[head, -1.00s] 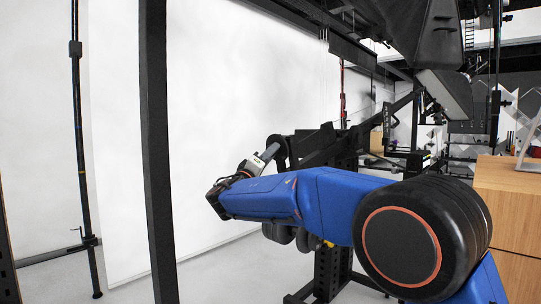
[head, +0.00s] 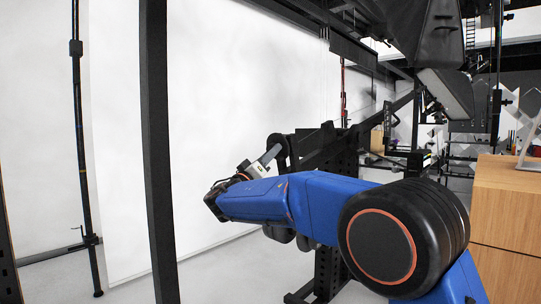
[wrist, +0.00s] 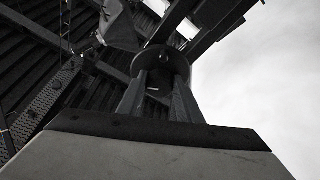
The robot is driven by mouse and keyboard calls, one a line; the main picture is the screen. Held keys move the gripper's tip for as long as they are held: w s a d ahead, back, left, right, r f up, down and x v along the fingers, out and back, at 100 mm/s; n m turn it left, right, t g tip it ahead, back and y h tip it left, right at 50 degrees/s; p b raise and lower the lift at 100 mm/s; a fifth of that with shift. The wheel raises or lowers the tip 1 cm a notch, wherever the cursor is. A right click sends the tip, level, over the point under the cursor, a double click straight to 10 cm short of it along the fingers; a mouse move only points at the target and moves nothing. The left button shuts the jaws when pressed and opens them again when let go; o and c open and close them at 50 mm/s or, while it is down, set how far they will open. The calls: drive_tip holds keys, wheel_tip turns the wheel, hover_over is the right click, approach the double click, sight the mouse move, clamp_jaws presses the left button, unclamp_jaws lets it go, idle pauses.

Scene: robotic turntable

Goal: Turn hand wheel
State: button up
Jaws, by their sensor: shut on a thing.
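The hand wheel (head: 280,143) is a small dark round part on the black frame in the middle of the head view, partly behind my gripper. In the wrist view, a dark disc of the wheel (wrist: 160,57) shows just beyond the fingertips, with a darker knob below it between the fingers. My gripper (wrist: 160,86) has one finger on each side of this knob and is shut on it. In the head view my gripper (head: 272,154) reaches up and right to the wheel. The exact finger contact is hidden there.
A black upright post (head: 157,150) stands left of my arm, and a thinner stand (head: 82,150) is further left. A wooden cabinet (head: 505,205) is close on the right. A large white screen (head: 230,90) fills the back. Black beams hang overhead.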

drive_tip(key=o, duration=1)
drive_tip(key=shift+o, duration=0.2)
drive_tip(key=shift+s+f, duration=0.1)
drive_tip(key=v, duration=1.7)
drive_tip(key=shift+a, duration=0.1)
